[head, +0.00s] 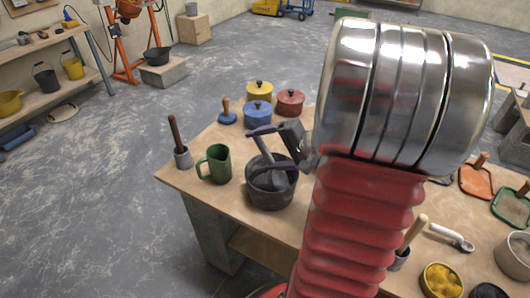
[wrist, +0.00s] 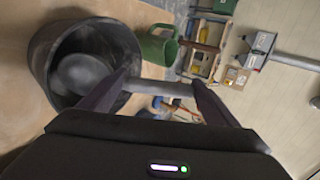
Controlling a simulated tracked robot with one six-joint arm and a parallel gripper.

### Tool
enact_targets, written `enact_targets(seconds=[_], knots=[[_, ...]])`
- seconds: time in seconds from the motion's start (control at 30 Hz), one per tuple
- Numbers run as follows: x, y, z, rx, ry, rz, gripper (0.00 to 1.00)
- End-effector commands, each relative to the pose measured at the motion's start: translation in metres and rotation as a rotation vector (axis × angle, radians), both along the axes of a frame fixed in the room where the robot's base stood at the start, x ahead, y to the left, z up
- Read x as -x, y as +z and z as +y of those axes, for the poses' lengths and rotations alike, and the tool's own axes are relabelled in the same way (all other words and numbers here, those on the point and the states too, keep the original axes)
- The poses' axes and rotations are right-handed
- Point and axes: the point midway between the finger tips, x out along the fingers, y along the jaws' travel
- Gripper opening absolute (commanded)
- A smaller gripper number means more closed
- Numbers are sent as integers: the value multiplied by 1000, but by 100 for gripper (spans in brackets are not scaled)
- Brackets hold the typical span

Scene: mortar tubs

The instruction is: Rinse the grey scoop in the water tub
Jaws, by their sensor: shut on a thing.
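A dark grey tub (head: 268,200) stands near the left part of the table in the head view; it also shows at the left of the wrist view (wrist: 42,65). My gripper (head: 266,139) is above the tub and shut on the handle of the grey scoop (head: 265,150). In the wrist view the handle (wrist: 160,87) lies crosswise between the two fingers. The scoop's head is down inside the tub, below the rim. I cannot tell whether the tub holds water or whether the scoop touches the bottom.
My arm hides the table's middle.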

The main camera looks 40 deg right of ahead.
Motion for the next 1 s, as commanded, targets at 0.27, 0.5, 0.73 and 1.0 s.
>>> enact_targets(seconds=[0.27, 0.5, 0.73, 1.0], knots=[[0, 8, 0, 0, 0, -1, 34], [0, 8, 0, 0, 0, 0, 34], [0, -1, 0, -2, 0, 1, 34], [0, -12, 1, -2, 0, 0, 34]])
